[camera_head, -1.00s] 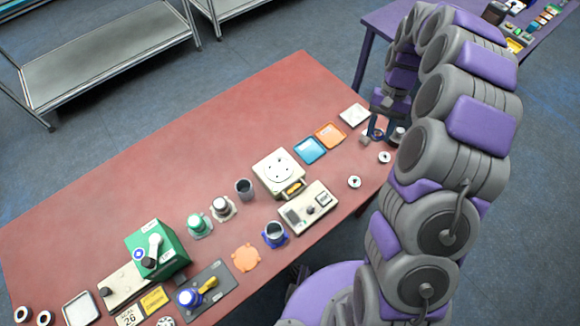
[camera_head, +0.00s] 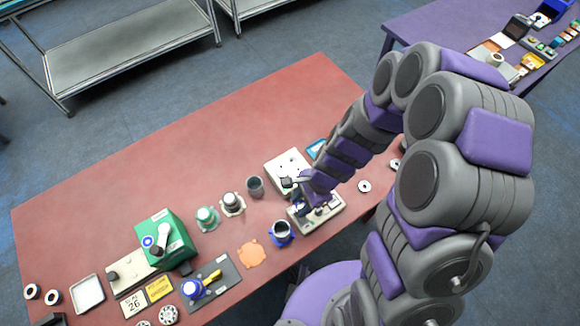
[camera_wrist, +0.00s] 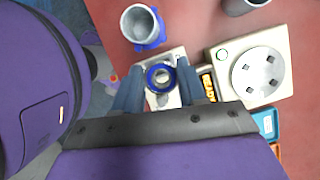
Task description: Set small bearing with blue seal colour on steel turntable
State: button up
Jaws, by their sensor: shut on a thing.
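My gripper (camera_wrist: 160,88) is shut on a small bearing with a blue seal (camera_wrist: 151,69); the bearing lies between the fingertips in the wrist view. The steel turntable (camera_wrist: 258,74) is a round plate with several dark pads on a cream base, right of the gripper in the wrist view. In the head view, my gripper (camera_head: 300,203) is beside the turntable base (camera_head: 284,161), over the cream device in front of it. My arm covers part of both, and the held bearing cannot be made out there.
The cream device (camera_head: 331,214) lies beneath the gripper. A blue-based cup (camera_head: 281,233) and a grey cup (camera_head: 255,187) stand to its left. A loose bearing (camera_head: 364,186) lies to the right. The red table's (camera_head: 190,150) back area is clear.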

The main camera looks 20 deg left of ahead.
jog(key=b, duration=0.2)
send_over(286, 169)
jog(key=d, duration=0.1)
jog(key=shift+w+f, duration=0.4)
jog(key=shift+f, duration=0.4)
notch_tip(286, 169, down, 4)
jog(key=shift+r+b, duration=0.15)
jog(key=shift+b, duration=0.35)
jog(key=shift+s, duration=0.1)
jog(key=o, duration=1.1)
jog(key=shift+c, duration=0.2)
jog(key=shift+r, duration=0.1)
jog(key=p+v, duration=0.2)
jog(key=v, duration=1)
